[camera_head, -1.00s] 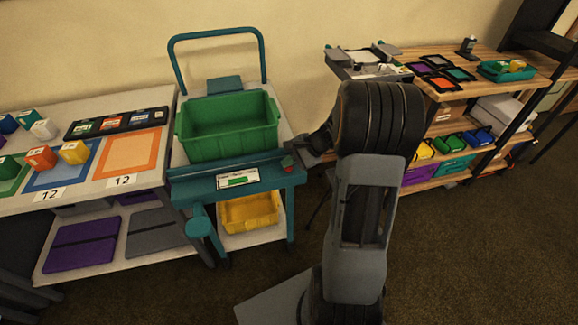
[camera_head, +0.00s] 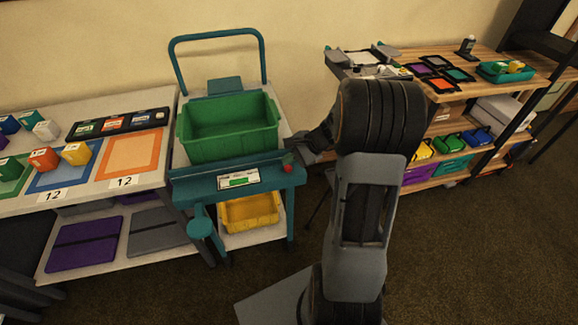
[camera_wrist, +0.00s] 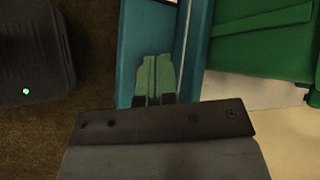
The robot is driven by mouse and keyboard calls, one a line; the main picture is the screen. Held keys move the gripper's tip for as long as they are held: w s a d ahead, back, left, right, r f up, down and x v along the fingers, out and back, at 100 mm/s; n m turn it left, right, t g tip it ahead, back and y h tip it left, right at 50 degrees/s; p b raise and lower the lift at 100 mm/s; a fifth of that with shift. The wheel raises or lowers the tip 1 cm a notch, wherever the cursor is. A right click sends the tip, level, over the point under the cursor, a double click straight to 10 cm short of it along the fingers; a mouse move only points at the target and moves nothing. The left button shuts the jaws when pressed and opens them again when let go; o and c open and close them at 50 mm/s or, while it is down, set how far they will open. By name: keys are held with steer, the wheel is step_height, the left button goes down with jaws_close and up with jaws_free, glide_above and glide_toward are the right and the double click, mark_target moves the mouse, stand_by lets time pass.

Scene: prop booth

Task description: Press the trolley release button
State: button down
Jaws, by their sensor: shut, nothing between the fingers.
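The trolley (camera_head: 205,190) has a teal frame and a curved teal push handle. A small red button-like part (camera_head: 287,157) shows at the right end of its teal front ledge. My gripper (camera_head: 291,167) is right at this part, reaching in from the right; whether it touches is too small to tell. In the wrist view, my gripper's green fingers (camera_wrist: 156,75) are shut with nothing between them, over the teal trolley frame (camera_wrist: 142,30).
A green bin (camera_head: 230,145) sits on the trolley's top and a yellow bin (camera_head: 250,213) on its lower shelf. A table with coloured blocks (camera_head: 45,158) stands close on the left. A wooden shelf unit (camera_head: 450,95) stands on the right. The carpet (camera_head: 470,240) in front is clear.

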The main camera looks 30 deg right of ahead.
mark_target(289, 168)
steer(key=shift+r, duration=0.1)
step_height(289, 168, up, 5)
steer(key=p, duration=0.4)
stand_by(0.8)
steer(key=shift+s+d+f+n+g+h, duration=0.1)
steer(key=shift+s+f+n+g+h, duration=0.2)
steer(key=shift+s+f+n+g, duration=0.65)
steer(key=s+a+r+n+h+p, duration=0.2)
steer(key=s+a+r+n+h, duration=0.1)
steer(key=s+r+n, duration=0.3)
steer(key=s+a+r+n+h+p, duration=0.3)
steer(key=s+a+r+n, duration=0.3)
steer(key=r, duration=0.3)
steer(key=shift+s+a+r+n+t+h+p, duration=0.35)
steer(key=shift+s+n+t+h, duration=0.1)
steer(key=shift+s+n+h, duration=0.3)
